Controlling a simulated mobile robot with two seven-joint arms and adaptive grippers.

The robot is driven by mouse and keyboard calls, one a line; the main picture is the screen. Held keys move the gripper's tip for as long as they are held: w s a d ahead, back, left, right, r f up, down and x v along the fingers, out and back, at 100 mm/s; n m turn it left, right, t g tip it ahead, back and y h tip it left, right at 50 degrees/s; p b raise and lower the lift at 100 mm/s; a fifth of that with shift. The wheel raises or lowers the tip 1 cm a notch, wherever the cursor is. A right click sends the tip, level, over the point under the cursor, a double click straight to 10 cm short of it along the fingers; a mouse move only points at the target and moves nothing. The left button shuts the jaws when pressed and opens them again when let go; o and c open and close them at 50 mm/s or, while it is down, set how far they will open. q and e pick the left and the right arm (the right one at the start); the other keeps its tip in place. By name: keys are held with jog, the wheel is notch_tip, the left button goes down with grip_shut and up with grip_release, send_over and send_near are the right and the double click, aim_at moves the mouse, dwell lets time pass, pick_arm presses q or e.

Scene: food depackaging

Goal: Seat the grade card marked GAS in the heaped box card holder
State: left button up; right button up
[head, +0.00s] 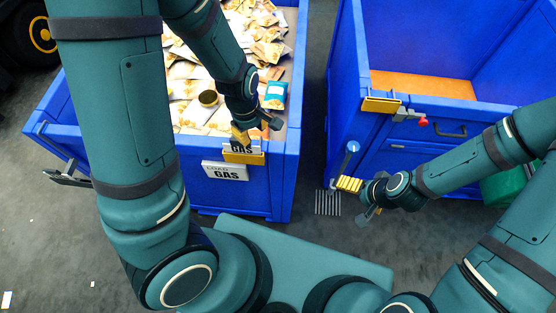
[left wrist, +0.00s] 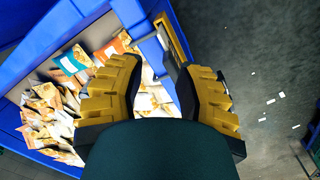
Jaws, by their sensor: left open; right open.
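The heaped blue box (head: 292,150) fills the left of the head view. A yellow card holder (head: 244,158) is on its front wall. A pale card marked GAS (head: 237,148) stands upright at the holder, its lower part behind the yellow front; its depth is unclear. My left gripper (head: 243,134) is open right above the card and partly covers it. In the left wrist view the open left gripper (left wrist: 160,75) has its fingers either side of the box rim, with the yellow holder (left wrist: 179,39) beyond. My right gripper (head: 358,198) is open and empty, right of the box.
A white plate marked GAS (head: 225,171) is on the box front below the holder. Snack packets (head: 190,88) and a round tin (head: 208,98) lie in the box. A second blue box (head: 345,100) with a yellow holder (head: 381,105) stands right. Floor lies between them.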

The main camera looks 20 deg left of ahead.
pick_arm(q)
jog(key=s+d+f+m+t+h, duration=0.1)
jog(key=s+d+f+m+h, duration=0.2)
jog(key=d+f+m, duration=0.7)
jog(key=shift+s+f+m+t+h, duration=0.3)
jog(key=shift+f+m, duration=0.25)
jog(key=shift+m, duration=0.15)
notch_tip(320, 180, down, 13)
jog(key=b, duration=1.1)
jog(key=shift+s+d+r+b, duration=0.15)
jog(key=shift+s+d+b, duration=0.1)
jog(key=shift+b, duration=0.15)
